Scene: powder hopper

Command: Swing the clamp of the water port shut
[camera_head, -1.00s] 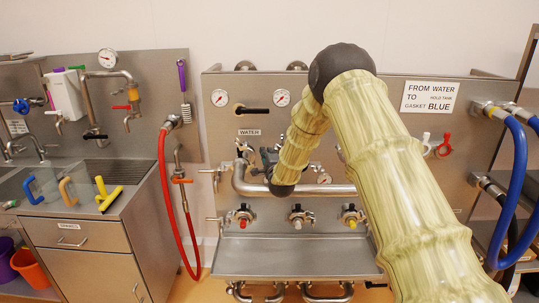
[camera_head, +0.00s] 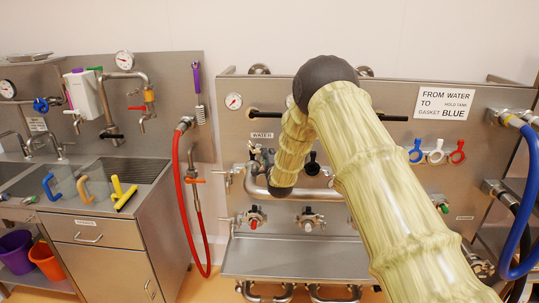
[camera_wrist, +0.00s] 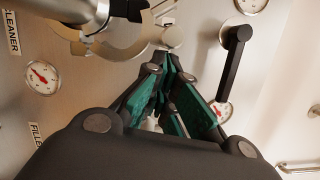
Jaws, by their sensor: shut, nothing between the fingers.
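The water port is under the WATER label (camera_head: 262,135) in the head view, largely hidden by my arm and gripper. In the wrist view a metal clamp (camera_wrist: 128,50) shows as a curved arm standing out beside a pipe end (camera_wrist: 62,10), with a round knob (camera_wrist: 172,37) at its right. The arc appears swung away from the pipe, not closed round it. My gripper (camera_wrist: 168,58) has green-padded fingers, shut and empty, with the tips just below the knob. I cannot tell whether they touch it. In the head view my gripper (camera_head: 267,158) is partly hidden behind my forearm.
A black handle (camera_wrist: 236,60) stands out from the panel right of my fingers. A gauge (camera_wrist: 42,76) is on the left. Blue, white and red gaskets (camera_head: 436,151) hang on the panel's right. A red hose (camera_head: 177,190) hangs left. The tray (camera_head: 295,258) below looks clear.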

